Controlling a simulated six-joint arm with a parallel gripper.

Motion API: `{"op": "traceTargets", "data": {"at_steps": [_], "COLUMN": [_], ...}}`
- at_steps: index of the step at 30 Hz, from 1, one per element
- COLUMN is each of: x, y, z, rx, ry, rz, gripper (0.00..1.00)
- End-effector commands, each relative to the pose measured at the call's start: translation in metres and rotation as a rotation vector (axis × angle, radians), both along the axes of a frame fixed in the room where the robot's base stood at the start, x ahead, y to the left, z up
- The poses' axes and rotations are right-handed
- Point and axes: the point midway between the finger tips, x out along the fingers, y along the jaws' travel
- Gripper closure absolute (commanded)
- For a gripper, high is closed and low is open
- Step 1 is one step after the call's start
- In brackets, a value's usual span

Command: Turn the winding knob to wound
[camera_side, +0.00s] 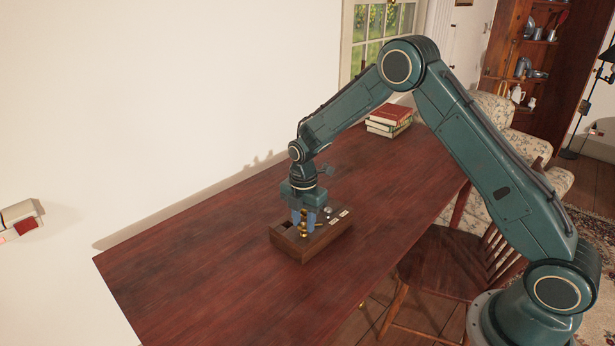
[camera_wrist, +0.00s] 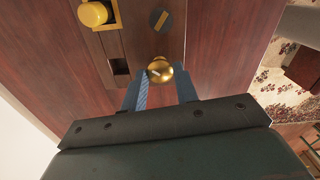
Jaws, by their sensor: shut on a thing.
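The winding knob (camera_wrist: 160,70) is a round brass knob on top of a wooden box (camera_side: 312,245). My gripper (camera_wrist: 160,88) points down over the box, and its two blue fingers are shut on the knob, one on each side. In the side view my gripper (camera_side: 305,222) hides most of the knob, and brass shows between and below the fingers. A pale mark shows on the knob's face in the wrist view. I cannot read any wound label.
The box top also carries a yellow knob (camera_wrist: 93,14) beside a dark slot, a dark round dial with a yellow bar (camera_wrist: 159,20), and small pale labels (camera_side: 339,216). Books (camera_side: 389,121) are stacked at the table's far end. The red-brown table (camera_side: 200,270) is otherwise clear. A wooden chair (camera_side: 450,265) stands at its near side.

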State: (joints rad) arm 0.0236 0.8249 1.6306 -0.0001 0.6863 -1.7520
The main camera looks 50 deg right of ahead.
Motion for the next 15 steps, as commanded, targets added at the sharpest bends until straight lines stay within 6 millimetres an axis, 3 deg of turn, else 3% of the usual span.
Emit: {"op": "traceTargets", "data": {"at_steps": [15], "x": [0.0002], "y": [-0.0001], "z": [0.0007], "rx": [0.000], "ry": [-0.001], "rz": [-0.467], "gripper": [0.93]}}
